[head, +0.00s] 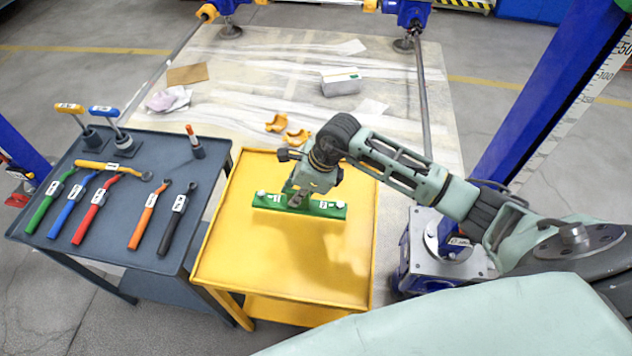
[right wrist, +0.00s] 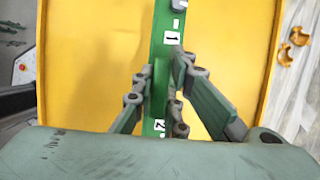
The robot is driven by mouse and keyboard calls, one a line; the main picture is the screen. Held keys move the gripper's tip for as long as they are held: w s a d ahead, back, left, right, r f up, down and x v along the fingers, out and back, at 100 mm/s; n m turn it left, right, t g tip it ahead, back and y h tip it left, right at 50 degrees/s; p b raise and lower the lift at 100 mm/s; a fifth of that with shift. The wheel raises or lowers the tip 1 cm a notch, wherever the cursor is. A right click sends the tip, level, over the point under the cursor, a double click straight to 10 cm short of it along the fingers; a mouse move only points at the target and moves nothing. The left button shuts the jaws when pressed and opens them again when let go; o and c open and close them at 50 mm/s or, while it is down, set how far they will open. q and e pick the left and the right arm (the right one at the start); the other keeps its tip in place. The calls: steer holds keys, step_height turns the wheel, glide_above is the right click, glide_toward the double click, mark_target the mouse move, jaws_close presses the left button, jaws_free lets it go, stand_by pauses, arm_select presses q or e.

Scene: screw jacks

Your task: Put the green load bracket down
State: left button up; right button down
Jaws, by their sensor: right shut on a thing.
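The green load bracket (head: 325,208) is a long bar with white labels and pale knobs near its ends. It is at the yellow table (head: 285,262), over its upper middle. In the right wrist view the bracket (right wrist: 160,60) runs lengthwise between my fingers, with labels 1 and 2 showing. My right gripper (head: 297,200) is shut on the middle of the bracket from above; it also shows in the right wrist view (right wrist: 159,95). A shadow lies on the table below and right of the bracket. I cannot tell whether the bracket touches the tabletop. My left gripper is not in view.
A dark table (head: 110,235) at the left holds several coloured wrenches and upright tools. Orange clamps (head: 297,136) and a grey box (head: 341,82) lie on the floor sheet behind. A blue jack (head: 440,250) stands right of the yellow table. The yellow table's front is clear.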

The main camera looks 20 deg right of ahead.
steer(key=shift+w+a+f, duration=0.2)
steer(key=shift+a+f, duration=0.05)
steer(key=shift+a, duration=0.15)
steer(key=shift+w+a+f, duration=0.15)
steer(key=shift+a+f, duration=0.05)
steer(key=shift+a, duration=0.2)
steer(key=shift+f+p, duration=0.6)
steer(key=shift+f, duration=1.3)
steer(key=c, duration=2.2)
jaws_free()
steer(key=shift+s+d+f, duration=0.1)
steer(key=shift+f, duration=0.1)
steer(key=o, duration=0.4)
steer(key=shift+o, duration=0.2)
steer(key=shift+r, duration=0.1)
